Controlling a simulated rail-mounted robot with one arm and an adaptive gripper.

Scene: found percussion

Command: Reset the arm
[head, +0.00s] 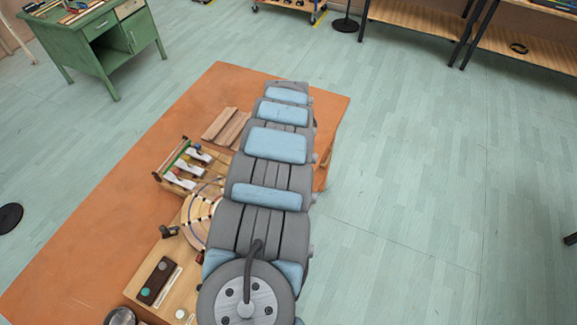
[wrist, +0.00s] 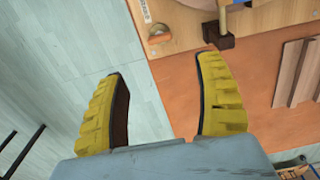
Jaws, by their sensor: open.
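My gripper (wrist: 160,95) shows in the wrist view with its two yellow ribbed fingers spread apart and nothing between them. It hangs over the edge of the orange table (wrist: 180,88), with the left finger over the pale floor and the right finger over the tabletop. In the head view my grey and blue arm reaches out across the orange table (head: 110,200) and hides much of its right side. The gripper itself is hidden in the head view.
On the table are brown wooden slats (head: 226,127), a wooden rack with white levers (head: 185,165), a round wooden piece (head: 200,215) and a dark block with buttons (head: 158,281). A green desk (head: 95,45) stands at the back left. Open floor lies to the right.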

